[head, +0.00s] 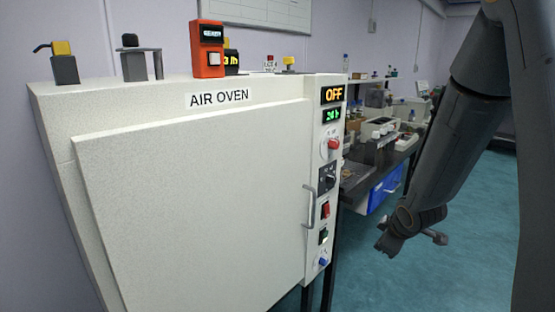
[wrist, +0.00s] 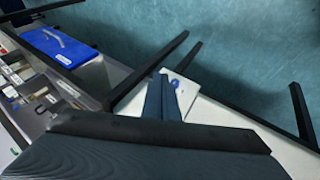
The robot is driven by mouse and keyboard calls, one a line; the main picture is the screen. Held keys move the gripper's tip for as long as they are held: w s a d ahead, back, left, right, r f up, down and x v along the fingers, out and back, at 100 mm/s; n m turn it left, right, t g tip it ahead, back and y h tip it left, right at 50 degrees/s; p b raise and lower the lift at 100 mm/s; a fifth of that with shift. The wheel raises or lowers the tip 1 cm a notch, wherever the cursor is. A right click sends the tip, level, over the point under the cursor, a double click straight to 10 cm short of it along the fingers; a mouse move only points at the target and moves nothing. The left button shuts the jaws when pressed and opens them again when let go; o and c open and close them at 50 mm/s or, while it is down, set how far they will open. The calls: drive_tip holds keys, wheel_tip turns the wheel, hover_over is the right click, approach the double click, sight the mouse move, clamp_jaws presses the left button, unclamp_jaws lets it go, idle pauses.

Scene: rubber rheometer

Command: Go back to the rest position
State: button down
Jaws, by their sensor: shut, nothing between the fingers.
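My gripper (head: 384,249) hangs at the lower end of my dark grey arm, right of the air oven (head: 190,180) in the head view. It is apart from the oven front, over the teal floor. In the wrist view my gripper's dark fingers (wrist: 164,88) are together with nothing between them.
Small devices, including an orange timer (head: 207,48), stand on the oven top. A cluttered lab bench (head: 375,160) with a blue drawer (head: 385,190) stands behind. The teal floor (head: 455,260) at right is clear apart from a dark chair foot.

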drive_tip(key=s+a+r+m+g+p, duration=0.1)
drive_tip(key=s+a+r+m+g, duration=0.1)
drive_tip(key=s, duration=0.6)
drive_tip(key=s+a+r+m+g+p, duration=0.1)
drive_tip(key=s+a+r+m, duration=0.3)
drive_tip(key=s, duration=0.5)
drive_tip(key=s+a+r+m+g+p, duration=0.2)
drive_tip(key=s+a+r+m+g, duration=0.1)
drive_tip(key=s, duration=0.6)
drive_tip(key=shift+s+a+m+g, duration=0.15)
drive_tip(key=shift+a+m+g, duration=0.45)
drive_tip(key=shift+a+m, duration=0.2)
drive_tip(key=shift+d, duration=0.1)
